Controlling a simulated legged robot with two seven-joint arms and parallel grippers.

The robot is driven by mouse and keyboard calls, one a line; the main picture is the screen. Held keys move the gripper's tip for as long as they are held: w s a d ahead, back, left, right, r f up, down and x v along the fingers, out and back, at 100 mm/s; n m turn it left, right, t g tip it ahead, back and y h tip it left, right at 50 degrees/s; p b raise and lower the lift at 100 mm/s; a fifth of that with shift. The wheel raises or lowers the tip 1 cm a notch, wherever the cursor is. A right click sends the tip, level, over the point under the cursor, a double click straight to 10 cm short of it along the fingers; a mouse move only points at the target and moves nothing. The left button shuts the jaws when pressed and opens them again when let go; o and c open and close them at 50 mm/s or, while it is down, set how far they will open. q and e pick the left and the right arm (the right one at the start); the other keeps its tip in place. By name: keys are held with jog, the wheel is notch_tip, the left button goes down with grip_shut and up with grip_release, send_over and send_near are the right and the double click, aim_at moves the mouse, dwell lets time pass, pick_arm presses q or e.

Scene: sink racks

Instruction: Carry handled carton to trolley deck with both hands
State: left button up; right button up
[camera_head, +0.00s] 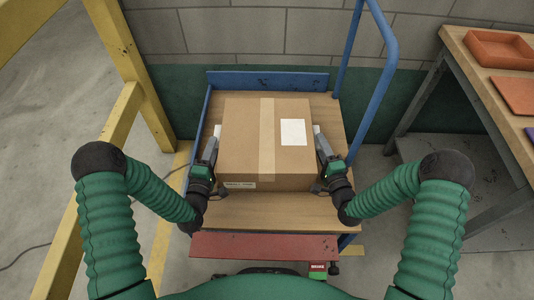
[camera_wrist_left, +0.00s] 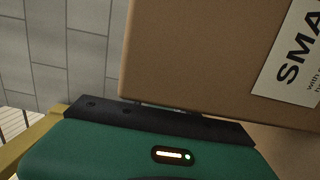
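The brown carton (camera_head: 266,145) is over the wooden trolley deck (camera_head: 265,210), with a tape strip down its top and a white label. I cannot tell if it rests on the deck or hovers slightly above. My left gripper (camera_head: 212,148) is against its left side, beside a small pale tab (camera_head: 217,130). My right gripper (camera_head: 323,147) is against its right side, by a similar tab (camera_head: 316,129). The fingertips are too small and partly hidden to show whether they are shut. In the left wrist view, the carton wall (camera_wrist_left: 210,60) fills the right, close to my gripper's housing.
The trolley has a blue back edge (camera_head: 268,82), a blue tube handle (camera_head: 389,50) at right and a red front edge (camera_head: 264,246). A yellow rail (camera_head: 130,100) stands at left. A workbench (camera_head: 480,65) with orange trays (camera_head: 500,48) is at right.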

pick_arm(q)
jog(key=s, duration=0.6)
jog(key=s+a, duration=0.1)
jog(key=s, duration=0.2)
jog(key=shift+a+f, duration=0.1)
jog(key=shift+s, duration=0.3)
pick_arm(e)
jog(key=shift+s, duration=0.2)
jog(key=v, duration=1.1)
jog(key=shift+s+d, duration=0.2)
jog(key=shift+s, duration=0.1)
